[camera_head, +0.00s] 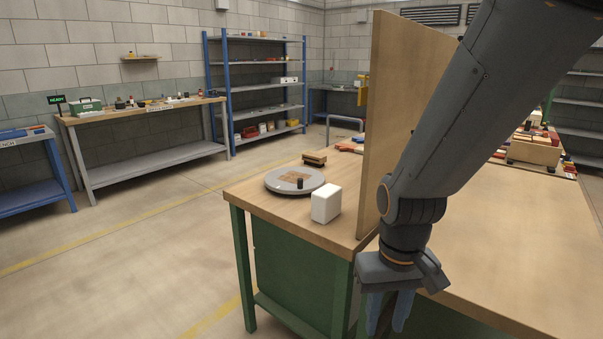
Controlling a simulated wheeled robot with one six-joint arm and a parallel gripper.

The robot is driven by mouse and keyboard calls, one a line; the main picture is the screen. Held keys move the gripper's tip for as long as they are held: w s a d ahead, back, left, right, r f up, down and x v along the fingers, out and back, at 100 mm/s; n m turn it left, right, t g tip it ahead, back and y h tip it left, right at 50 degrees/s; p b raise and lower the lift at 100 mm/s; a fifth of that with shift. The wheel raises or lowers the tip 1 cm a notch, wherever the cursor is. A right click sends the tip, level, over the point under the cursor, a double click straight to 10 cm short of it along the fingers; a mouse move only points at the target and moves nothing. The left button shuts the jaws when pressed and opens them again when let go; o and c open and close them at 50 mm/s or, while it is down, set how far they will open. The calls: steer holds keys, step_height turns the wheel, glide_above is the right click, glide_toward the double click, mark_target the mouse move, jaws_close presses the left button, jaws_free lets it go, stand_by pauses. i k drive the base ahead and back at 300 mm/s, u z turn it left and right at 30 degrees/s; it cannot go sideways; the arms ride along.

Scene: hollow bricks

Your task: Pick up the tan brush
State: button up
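A small brush (315,158) with a tan top and a dark lower part lies on the wooden table, behind the round grey turntable and left of the upright wooden panel. My gripper (388,318) hangs in the lower middle of the head view, in front of the table's near edge, well nearer to me than the brush. Its two bluish fingers point down with a gap between them, and I see nothing held there. The fingertips are close to the picture's bottom edge.
The tall wooden panel (398,100) divides the table, with my arm in front of it. A white block (326,204) stands near the front edge. Red pieces (350,146) lie behind. The right tabletop (510,235) is mostly bare.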

mark_target(312, 160)
steer(key=u, duration=1.25)
steer(key=i, duration=5.35)
steer(key=z, duration=2.15)
